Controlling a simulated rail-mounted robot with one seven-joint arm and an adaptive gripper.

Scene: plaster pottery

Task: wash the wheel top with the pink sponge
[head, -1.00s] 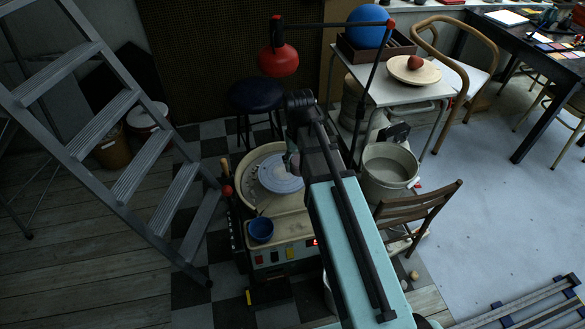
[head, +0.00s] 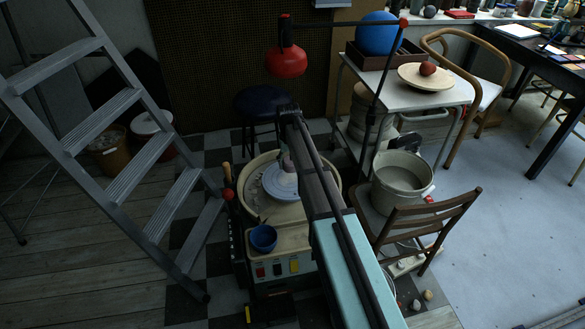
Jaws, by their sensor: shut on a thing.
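The pale blue-white wheel top (head: 281,188) lies flat inside the cream splash pan of the pottery wheel. My arm reaches over the right side of the wheel and covers part of the pan. My gripper (head: 287,163) is small and dark, at the far edge of the wheel top, and partly hidden by my arm. It is shut on a small pinkish thing, which looks like the pink sponge (head: 287,166). The sponge is at or just above the disc; I cannot tell whether it touches.
A blue bowl (head: 263,238) sits on the wheel's front deck. A grey bucket (head: 401,178) stands on a wooden chair (head: 424,217) to the right. A red lamp (head: 287,61) hangs behind the wheel. A stepladder (head: 107,140) stands left.

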